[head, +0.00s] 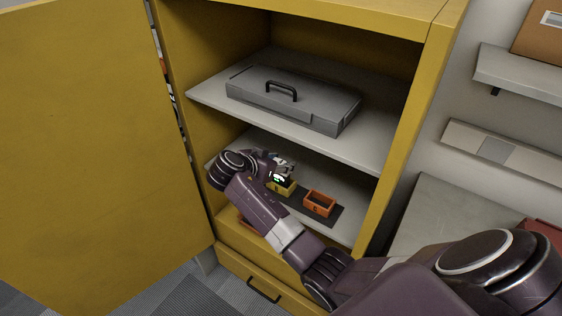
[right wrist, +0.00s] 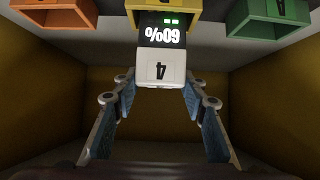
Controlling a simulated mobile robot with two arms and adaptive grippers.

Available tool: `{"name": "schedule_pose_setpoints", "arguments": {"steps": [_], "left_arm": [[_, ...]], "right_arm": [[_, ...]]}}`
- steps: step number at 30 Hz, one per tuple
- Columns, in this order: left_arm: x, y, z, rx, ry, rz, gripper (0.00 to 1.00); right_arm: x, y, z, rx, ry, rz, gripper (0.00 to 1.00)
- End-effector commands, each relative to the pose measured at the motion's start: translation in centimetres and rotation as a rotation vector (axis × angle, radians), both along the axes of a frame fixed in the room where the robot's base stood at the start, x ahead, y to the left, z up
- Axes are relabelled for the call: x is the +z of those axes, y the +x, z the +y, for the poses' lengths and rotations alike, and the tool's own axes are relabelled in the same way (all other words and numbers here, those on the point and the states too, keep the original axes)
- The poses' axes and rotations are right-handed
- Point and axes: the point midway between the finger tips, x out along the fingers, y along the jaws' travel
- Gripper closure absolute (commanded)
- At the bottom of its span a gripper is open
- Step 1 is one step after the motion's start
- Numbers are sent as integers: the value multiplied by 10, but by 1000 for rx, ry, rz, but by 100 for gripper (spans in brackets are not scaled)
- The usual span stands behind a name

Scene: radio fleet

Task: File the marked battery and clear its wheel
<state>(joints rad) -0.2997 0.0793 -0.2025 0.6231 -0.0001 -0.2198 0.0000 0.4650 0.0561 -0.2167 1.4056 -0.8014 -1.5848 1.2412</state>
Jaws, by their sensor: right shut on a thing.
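My right gripper (head: 281,172) reaches into the yellow cabinet, above its lower shelf. In the right wrist view it is shut on a battery (right wrist: 161,66), with a blue-padded finger on either side. The battery has a white end with an upside-down 4 and a dark display with an upside-down 60% and green lights. It is in front of the yellow bin (right wrist: 195,9), which also shows in the head view (head: 284,188). I cannot tell how far the battery is inside it. My left gripper is out of view, and no wheel can be made out.
An orange bin (head: 320,203) stands beside the yellow one on a dark mat; a green bin (right wrist: 268,16) shows in the right wrist view. A grey case (head: 300,101) lies on the shelf above. The cabinet door (head: 90,150) stands open at the left.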

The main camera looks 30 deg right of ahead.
Motion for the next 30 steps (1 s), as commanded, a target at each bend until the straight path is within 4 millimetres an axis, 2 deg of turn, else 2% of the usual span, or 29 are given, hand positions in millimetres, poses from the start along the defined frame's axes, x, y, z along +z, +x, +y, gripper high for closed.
{"name": "schedule_pose_setpoints", "arguments": {"steps": [30], "left_arm": [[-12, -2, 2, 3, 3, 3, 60]], "right_arm": [[-15, 0, 0, 0, -1, 0, 88]]}}
